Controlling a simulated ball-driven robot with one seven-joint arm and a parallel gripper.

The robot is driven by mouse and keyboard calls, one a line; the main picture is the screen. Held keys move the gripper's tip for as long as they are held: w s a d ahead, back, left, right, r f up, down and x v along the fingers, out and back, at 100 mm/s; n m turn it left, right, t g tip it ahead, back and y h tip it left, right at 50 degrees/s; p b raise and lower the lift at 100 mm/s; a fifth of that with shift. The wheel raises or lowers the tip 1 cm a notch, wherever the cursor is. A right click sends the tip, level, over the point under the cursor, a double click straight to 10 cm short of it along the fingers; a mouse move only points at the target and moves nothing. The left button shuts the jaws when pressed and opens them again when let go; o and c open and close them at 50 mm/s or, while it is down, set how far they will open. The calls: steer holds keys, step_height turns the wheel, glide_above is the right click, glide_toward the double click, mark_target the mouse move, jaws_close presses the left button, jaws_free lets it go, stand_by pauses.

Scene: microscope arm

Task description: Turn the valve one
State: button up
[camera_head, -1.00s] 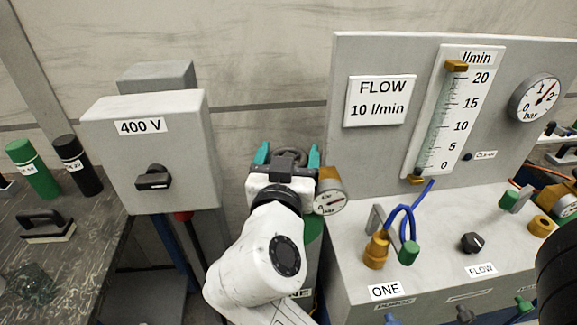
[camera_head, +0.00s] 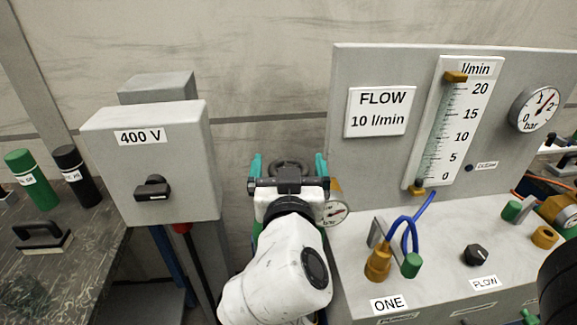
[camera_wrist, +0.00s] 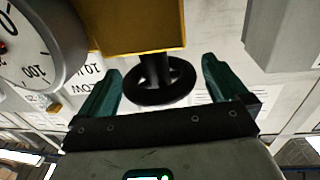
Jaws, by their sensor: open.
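The valve is a black handwheel (camera_wrist: 178,92) on a stem below a brass-yellow body (camera_wrist: 130,28) in the wrist view. In the head view a dark ring (camera_head: 290,164), apparently this handwheel, shows beyond my gripper (camera_head: 288,160). My gripper (camera_wrist: 161,68) is open, its two teal fingers on either side of the wheel, with small gaps in view. Exact contact and depth cannot be told. My arm hides what lies below the wheel in the head view.
The grey 400 V box (camera_head: 150,170) stands to the left, with a gap before my gripper.

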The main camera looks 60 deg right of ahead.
steer(key=b+v, duration=0.2)
steer(key=v, duration=0.9)
steer(key=shift+f, duration=0.1)
